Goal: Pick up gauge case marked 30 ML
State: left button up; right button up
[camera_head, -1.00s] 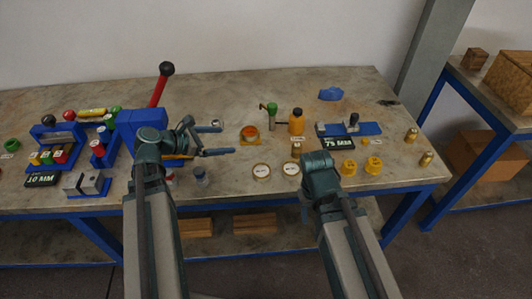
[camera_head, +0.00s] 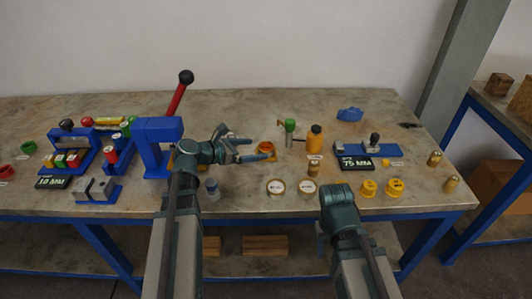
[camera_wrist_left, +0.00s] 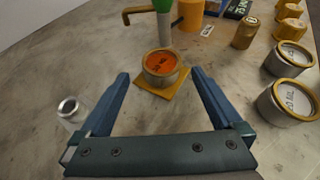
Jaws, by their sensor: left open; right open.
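Two round gauge cases with brass rims and white faces lie near the front edge: a left one (camera_head: 276,187) and a right one (camera_head: 308,187). In the left wrist view the nearer case (camera_wrist_left: 291,101) bears a marking ending in "0 ML"; its first digit is unclear. The farther case (camera_wrist_left: 290,57) is not legible. My left gripper (camera_head: 264,148) is open and empty, behind the cases. An orange-topped round case (camera_wrist_left: 160,66) on a yellow square lies ahead between its fingers, untouched. My right gripper (camera_head: 322,236) is low at the front edge, its fingers barely visible.
A blue press (camera_head: 158,148) with a red lever stands left. An orange bottle (camera_head: 314,138) and a green-topped part (camera_head: 289,128) stand behind. A small grey-white cylinder (camera_head: 212,190) stands left of the cases. Yellow parts (camera_head: 369,188) and a "75 MM" block (camera_head: 356,163) lie right.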

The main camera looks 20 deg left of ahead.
aim_at(265, 147)
pick_arm(q)
jog(key=shift+b+x, duration=1)
jog(key=shift+x, duration=1.7)
grip_shut()
jog(key=shift+r, duration=0.25)
